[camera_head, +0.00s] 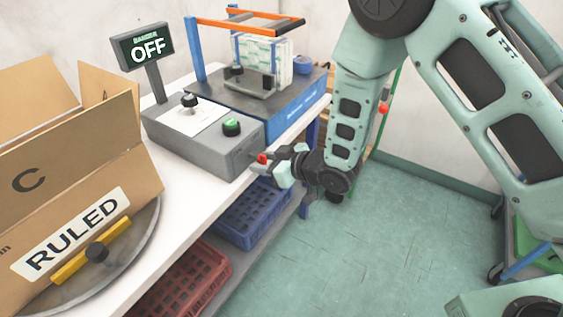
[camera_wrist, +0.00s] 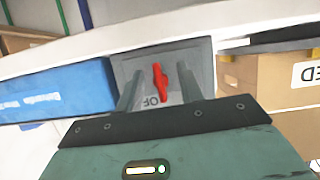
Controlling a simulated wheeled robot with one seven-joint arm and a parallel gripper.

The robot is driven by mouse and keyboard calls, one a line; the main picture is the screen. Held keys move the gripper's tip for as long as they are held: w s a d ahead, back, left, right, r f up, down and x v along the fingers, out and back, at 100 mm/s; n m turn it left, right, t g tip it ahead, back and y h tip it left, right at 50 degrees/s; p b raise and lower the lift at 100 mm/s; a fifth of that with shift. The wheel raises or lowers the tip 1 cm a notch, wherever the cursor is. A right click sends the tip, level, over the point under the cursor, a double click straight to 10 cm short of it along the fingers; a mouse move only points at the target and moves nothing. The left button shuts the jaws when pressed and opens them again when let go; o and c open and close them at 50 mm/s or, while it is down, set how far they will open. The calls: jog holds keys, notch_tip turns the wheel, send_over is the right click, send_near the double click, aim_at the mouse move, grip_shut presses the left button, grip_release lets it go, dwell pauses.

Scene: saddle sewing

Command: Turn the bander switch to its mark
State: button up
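The bander switch (camera_wrist: 159,82) is a red knob on the end face of the grey control box (camera_head: 205,135). In the head view, a small red part of the switch (camera_head: 262,158) shows at my fingertips. In the wrist view, its long side runs nearly up and down in the picture, above upside-down lettering reading "OF", partly hidden. My gripper (camera_wrist: 159,88) is open, with one finger on each side of the knob and a gap on both sides. In the head view my gripper (camera_head: 268,167) is beside the box's right end. The sign (camera_head: 143,47) reads "BANDER OFF".
The box has a black knob (camera_head: 190,100) and a green button (camera_head: 232,127) on top. The blue bander (camera_head: 290,110) stands behind it. A carton marked RULED (camera_head: 75,190) sits on a turntable at left. Blue (camera_head: 252,215) and red crates (camera_head: 190,275) are below the tabletop. Open floor lies right.

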jog(key=p+v, duration=0.5)
jog(key=v, duration=1.2)
jog(key=shift+p, duration=0.4)
jog(key=shift+d+f, duration=0.1)
jog(key=s+r+m+g+h, duration=0.1)
jog(key=s+r+g+h, duration=0.3)
jog(key=s+r, duration=0.3)
jog(key=s+r+m+g+h, duration=0.2)
jog(key=s+r+g+h, duration=0.2)
jog(key=s, duration=0.9)
notch_tip(320, 180, up, 4)
jog(key=shift+s+d+f+h, duration=0.25)
jog(key=shift+d+h, duration=0.2)
jog(key=shift+h, duration=0.45)
